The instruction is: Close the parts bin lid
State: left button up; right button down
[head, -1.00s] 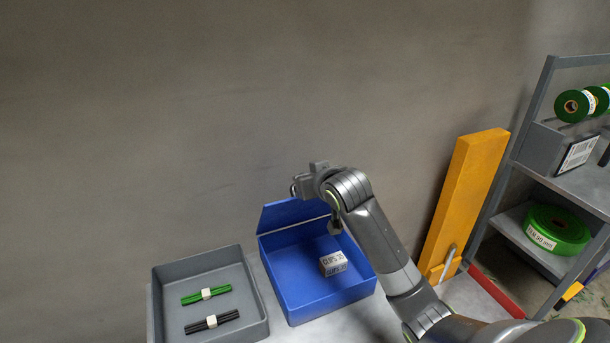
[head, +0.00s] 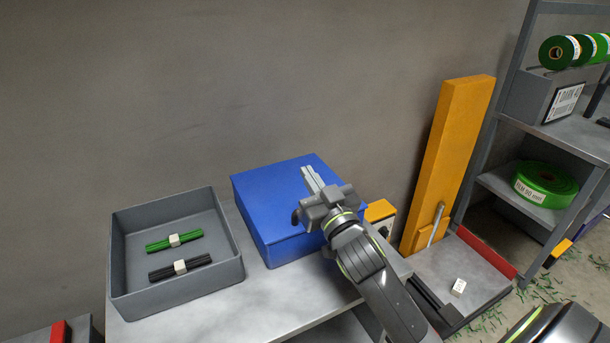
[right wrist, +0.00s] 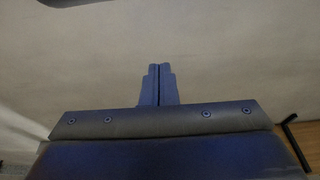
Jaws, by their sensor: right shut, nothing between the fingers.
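The blue parts bin (head: 275,247) stands on the bench against the wall. Its blue lid (head: 268,190) lies flat over the top, so the inside is hidden. My right gripper (head: 309,174) is over the right part of the lid with its fingers together and nothing between them. I cannot tell whether it touches the lid. In the right wrist view the two fingers (right wrist: 158,84) are side by side, pointing toward the pale wall. My left gripper is not in view.
A grey tray (head: 120,255) with a green bundle (head: 174,241) and a black bundle (head: 180,269) stands left of the bin. An orange post (head: 446,165) and a grey shelf (head: 589,136) with green rolls are at the right. Bare bench lies in front of the bin.

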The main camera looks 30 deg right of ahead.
jog(key=f+b, duration=0.1)
jog(key=s+f, duration=0.1)
jog(key=shift+f+t+b, duration=0.3)
jog(key=shift+b, duration=0.05)
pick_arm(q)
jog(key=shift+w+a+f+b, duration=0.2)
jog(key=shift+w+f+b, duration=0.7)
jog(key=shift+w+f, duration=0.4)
pick_arm(e)
jog(key=shift+s+f, duration=0.2)
jog(key=shift+f, duration=0.3)
jog(key=shift+s+f, duration=0.15)
jog(key=shift+f, duration=0.3)
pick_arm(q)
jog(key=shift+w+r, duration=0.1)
